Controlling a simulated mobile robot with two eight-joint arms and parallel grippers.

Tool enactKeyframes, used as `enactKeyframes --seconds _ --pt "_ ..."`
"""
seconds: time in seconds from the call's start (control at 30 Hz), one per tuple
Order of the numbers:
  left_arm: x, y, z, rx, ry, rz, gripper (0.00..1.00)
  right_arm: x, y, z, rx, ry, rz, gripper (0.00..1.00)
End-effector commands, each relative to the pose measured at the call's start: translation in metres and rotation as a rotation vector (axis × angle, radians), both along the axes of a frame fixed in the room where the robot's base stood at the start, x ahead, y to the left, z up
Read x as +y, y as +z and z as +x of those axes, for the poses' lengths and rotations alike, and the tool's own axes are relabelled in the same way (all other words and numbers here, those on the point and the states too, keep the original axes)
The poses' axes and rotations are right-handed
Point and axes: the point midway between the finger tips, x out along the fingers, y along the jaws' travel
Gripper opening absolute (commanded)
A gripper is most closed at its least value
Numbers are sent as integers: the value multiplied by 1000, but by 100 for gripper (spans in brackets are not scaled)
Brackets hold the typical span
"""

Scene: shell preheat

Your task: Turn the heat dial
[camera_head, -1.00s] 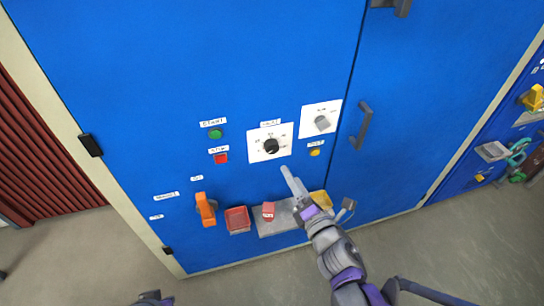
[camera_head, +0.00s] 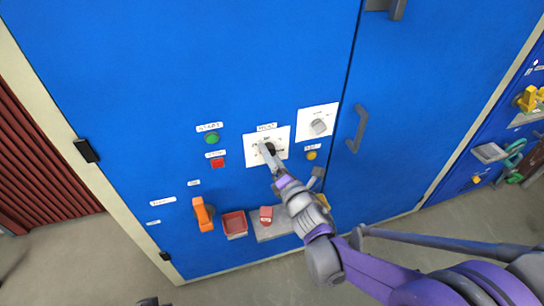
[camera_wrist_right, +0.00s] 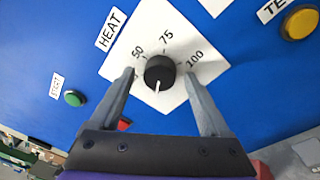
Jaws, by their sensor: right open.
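The heat dial is a black round knob (camera_wrist_right: 160,72) on a white plate (camera_wrist_right: 140,50) marked 50, 75 and 100, under a HEAT label (camera_wrist_right: 112,30). A white pointer line on the knob points down in the right wrist view. My right gripper (camera_wrist_right: 160,82) is open, with one finger on each side of the knob; I cannot tell whether either finger touches it. In the head view the right gripper (camera_head: 268,155) covers part of the dial plate (camera_head: 278,135). Of my left arm, only a small dark piece shows at the bottom edge; its gripper cannot be made out.
Left of the dial are a green start button (camera_head: 211,138) and a red button (camera_head: 217,163). To the right are a grey knob (camera_head: 318,126), a yellow button (camera_head: 311,155) and a door handle (camera_head: 358,128). Below are an orange handle (camera_head: 202,214) and a red tray (camera_head: 234,224).

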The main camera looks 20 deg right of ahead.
Motion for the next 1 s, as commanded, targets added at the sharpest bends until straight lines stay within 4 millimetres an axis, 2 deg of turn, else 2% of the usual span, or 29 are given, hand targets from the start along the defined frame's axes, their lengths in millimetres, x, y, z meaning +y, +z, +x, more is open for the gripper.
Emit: enactKeyframes --seconds 0.13,0.57,1.0 --pt "0 0 0 0 0 0 0 0 0 0 0 0 0 78" --pt "0 0 0 0 0 0 0 0 0 0 0 0 0 1" --pt "0 -3 0 1 0 0 0 0 -1 0 3 0 83 0"
